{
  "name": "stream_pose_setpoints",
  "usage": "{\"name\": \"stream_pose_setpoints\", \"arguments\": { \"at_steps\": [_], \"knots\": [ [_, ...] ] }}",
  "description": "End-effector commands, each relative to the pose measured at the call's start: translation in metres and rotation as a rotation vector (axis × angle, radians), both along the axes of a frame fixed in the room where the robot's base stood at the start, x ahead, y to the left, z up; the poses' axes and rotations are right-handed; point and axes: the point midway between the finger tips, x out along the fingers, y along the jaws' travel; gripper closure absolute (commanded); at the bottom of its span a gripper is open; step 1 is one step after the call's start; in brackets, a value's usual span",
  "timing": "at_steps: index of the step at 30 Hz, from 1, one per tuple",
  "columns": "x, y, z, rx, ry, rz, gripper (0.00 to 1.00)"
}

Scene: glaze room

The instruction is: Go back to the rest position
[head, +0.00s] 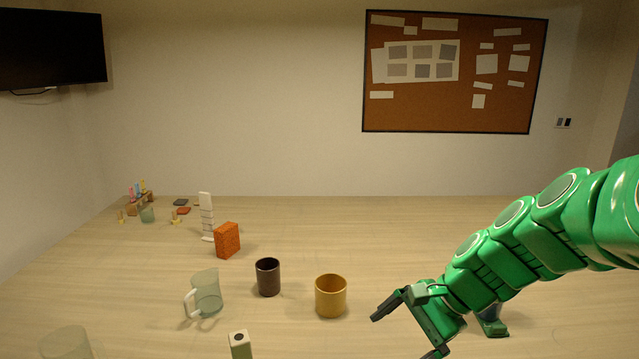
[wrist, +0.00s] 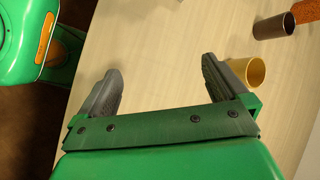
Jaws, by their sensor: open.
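My gripper (head: 405,330) is at the lower right in the head view, at the end of my green arm. Its two dark fingers are spread wide with nothing between them; they also show in the wrist view (wrist: 160,88). A yellow cup (head: 331,297) stands upright on the table to the left of my gripper, apart from it in the head view. In the wrist view the yellow cup (wrist: 256,72) shows just beyond the right finger, partly hidden by it.
On the table (head: 450,225) are a dark cup (head: 268,278), a clear jug (head: 207,294), an orange block (head: 227,241), a white tower (head: 206,217), a pale box (head: 240,345) and a clear vessel (head: 68,345). Small items cluster at the back left. The back right is clear.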

Motion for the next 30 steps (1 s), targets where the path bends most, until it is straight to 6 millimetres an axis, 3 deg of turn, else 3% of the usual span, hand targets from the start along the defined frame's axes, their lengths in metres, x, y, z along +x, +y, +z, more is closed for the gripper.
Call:
{"name": "stream_pose_setpoints", "arguments": {
  "at_steps": [3,8,18,24,30],
  "knots": [
    [-0.034,0.016,-0.004,-0.090,-0.024,0.153,0.00],
    [-0.079,0.025,-0.010,-0.204,-0.049,0.356,0.00],
    [-0.169,0.013,-0.021,-0.425,-0.076,0.756,0.00],
    [-0.204,-0.004,-0.026,-0.512,-0.074,0.921,0.00],
    [-0.212,-0.009,-0.026,-0.534,-0.074,0.963,0.00]
  ]
}}
